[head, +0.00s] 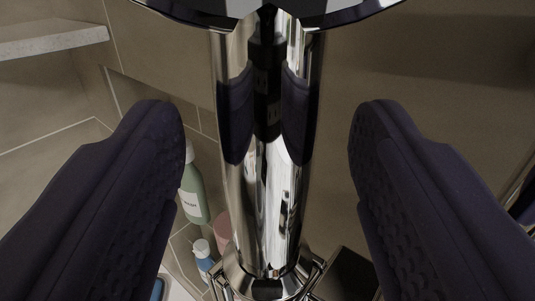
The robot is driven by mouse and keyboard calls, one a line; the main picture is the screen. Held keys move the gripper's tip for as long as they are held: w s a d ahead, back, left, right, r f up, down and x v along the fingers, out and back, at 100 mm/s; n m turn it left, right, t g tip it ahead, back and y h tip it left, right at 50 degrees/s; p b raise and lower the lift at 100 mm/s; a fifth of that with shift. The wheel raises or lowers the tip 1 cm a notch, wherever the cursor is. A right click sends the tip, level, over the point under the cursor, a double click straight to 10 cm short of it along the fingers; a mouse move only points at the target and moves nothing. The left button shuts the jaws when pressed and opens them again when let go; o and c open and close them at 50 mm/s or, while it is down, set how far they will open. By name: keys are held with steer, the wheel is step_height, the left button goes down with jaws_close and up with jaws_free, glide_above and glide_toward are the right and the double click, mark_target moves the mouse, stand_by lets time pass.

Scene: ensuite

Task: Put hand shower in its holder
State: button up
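My gripper (267,125) is open, with its two dark purple textured fingers at the left and right of the head view. A thick polished chrome cylinder (265,190) runs down the middle between them. Clear gaps show on both sides of it, so the fingers look apart from it. It mirrors the fingers. I cannot tell whether it is the hand shower's handle or a fixed shower part. Its lower end meets a chrome collar (268,285) with thin bars around it. A dark, chrome-edged rounded piece (345,12) crosses the top. I cannot make out a separate holder.
A recess in the tiled wall at lower left holds a green bottle (193,190), a white and blue bottle (203,258) and a pink item (224,228). A pale stone shelf (50,40) juts out at upper left. Plain brown wall (430,100) lies at right.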

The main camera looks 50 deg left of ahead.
steer(key=shift+f, duration=0.1)
steer(key=shift+s+d, duration=0.15)
steer(key=shift+d, duration=0.1)
steer(key=s+d+f+m+t+h+b, duration=0.1)
steer(key=s+d+f+m+h+b, duration=0.1)
steer(key=d, duration=0.8)
steer(key=s+d+f+m+t+h+b, duration=0.1)
steer(key=s+d+f+m+h+b, duration=0.2)
steer(key=d+f+m+h+b, duration=0.2)
steer(key=s+d+f+m+t+h+b, duration=0.2)
steer(key=d+f+h+b, duration=0.3)
steer(key=d, duration=1)
steer(key=s+m+h, duration=0.1)
steer(key=h, duration=0.1)
steer(key=shift+s+d+f+m+h+b, duration=0.2)
steer(key=shift+d+m+h+b, duration=0.1)
steer(key=shift+h+b, duration=0.1)
